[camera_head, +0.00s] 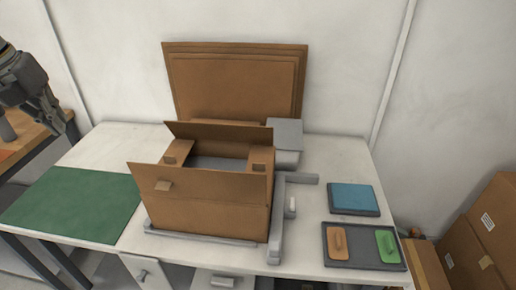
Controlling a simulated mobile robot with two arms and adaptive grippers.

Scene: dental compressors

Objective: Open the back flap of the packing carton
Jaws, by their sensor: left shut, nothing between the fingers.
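The packing carton (205,217) stands on the white table in the middle of the view. Its front flap stands up, with a small tab on it. Its back flap (218,138) also stands up and leans a little backward. Small brown pieces show at the carton's left and right inner sides, and the inside looks grey. My left gripper (62,122) is at the far left, shut and empty, well apart from the carton. My right gripper is not in view.
Flat brown cardboard sheets (235,85) lean on the wall behind the carton. A grey box (286,137) stands behind its right side. A green mat (75,203) lies left. A blue pad (353,198) and a dark tray (365,262) with orange and green pieces lie right.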

